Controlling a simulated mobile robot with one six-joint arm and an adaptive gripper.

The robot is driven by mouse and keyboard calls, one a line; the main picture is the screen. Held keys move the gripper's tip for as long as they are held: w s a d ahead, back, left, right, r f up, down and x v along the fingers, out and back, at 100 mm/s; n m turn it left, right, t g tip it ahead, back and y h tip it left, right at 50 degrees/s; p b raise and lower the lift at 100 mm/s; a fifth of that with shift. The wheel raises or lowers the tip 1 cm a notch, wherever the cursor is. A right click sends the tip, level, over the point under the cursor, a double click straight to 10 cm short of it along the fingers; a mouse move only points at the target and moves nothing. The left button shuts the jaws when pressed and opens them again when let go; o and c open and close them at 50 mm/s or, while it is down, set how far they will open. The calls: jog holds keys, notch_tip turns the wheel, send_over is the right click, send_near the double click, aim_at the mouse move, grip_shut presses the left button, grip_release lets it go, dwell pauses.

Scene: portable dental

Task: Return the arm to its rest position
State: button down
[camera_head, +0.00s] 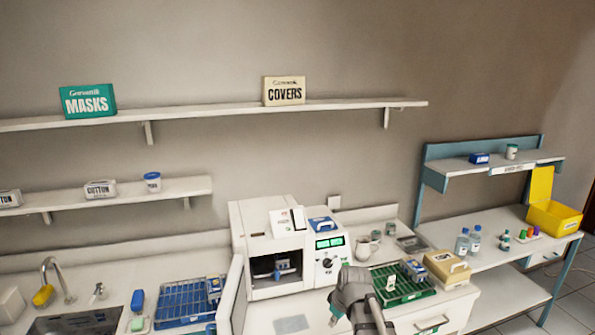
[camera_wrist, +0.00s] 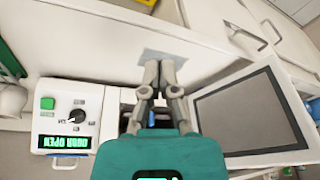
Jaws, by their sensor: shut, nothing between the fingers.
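My gripper (camera_wrist: 160,68) shows in the wrist view with its two grey fingers drawn together and nothing held between them. In that view the fingers lie across the front of the white machine, over its opening. In the head view part of my grey arm rises at the bottom, right of the machine and in front of the green rack; the fingertips are not clear there. The white machine (camera_head: 252,235) stands on the counter with its door (camera_head: 232,297) swung open and a blue item (camera_head: 277,274) inside. Its panel (camera_wrist: 65,142) reads "DOOR OPEN" upside down in the wrist view.
A blue rack (camera_head: 172,301) stands left of the machine, near a sink (camera_head: 75,322). A green rack (camera_head: 409,294) and a beige box (camera_head: 446,266) are at the right. The side table (camera_head: 490,262) holds bottles and a yellow box (camera_head: 553,219). Shelves run above.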

jog(key=s+d+m+g+h, duration=0.1)
jog(key=s+d+m, duration=0.2)
jog(key=s, duration=0.3)
jog(key=s+d+f+m+h, duration=0.1)
jog(key=s+d+m, duration=0.2)
jog(key=s+m, duration=0.2)
jog(key=shift+s+d+f+g+b, duration=0.15)
jog(key=shift+s+d+g+b, duration=0.15)
jog(key=shift+s+g, duration=0.1)
